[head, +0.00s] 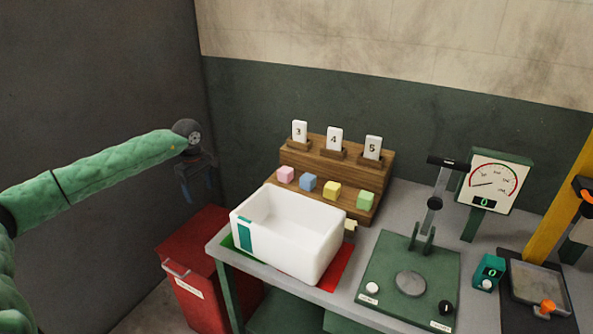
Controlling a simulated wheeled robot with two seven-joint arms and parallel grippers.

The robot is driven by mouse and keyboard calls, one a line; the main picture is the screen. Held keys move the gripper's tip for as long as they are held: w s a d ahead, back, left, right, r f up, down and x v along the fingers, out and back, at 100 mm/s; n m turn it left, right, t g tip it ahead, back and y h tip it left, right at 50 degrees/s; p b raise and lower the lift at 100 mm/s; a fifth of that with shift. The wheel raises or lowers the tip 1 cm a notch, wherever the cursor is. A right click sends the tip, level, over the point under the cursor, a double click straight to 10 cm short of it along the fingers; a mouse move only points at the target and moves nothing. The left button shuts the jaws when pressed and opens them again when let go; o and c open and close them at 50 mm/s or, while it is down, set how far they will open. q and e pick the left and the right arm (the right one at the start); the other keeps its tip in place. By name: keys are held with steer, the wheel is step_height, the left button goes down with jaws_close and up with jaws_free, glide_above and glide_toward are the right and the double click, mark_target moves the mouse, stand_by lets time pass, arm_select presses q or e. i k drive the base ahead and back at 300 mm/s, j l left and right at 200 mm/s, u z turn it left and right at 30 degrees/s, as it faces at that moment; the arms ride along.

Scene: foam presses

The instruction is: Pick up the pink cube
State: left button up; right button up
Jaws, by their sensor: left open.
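The pink cube (286,175) sits at the left end of the lower step of a wooden stand (318,188), behind the white bin. A blue cube (308,182), a yellow cube (332,190) and a green cube (365,201) stand to its right on the same step. My left gripper (198,190) hangs fingers down, open and empty, in the air left of the stand and well apart from the pink cube. My right gripper is not in view.
A white bin (287,238) stands at the front left of the grey table (399,202). White cards numbered 3, 4 and 5 (334,138) stand on the upper step. A green press (409,277) and a dial gauge (493,184) are right. A red cabinet (198,252) stands left.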

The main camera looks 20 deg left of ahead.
mark_target(285, 173)
steer(key=i+l, duration=0.8)
steer(key=i, duration=0.2)
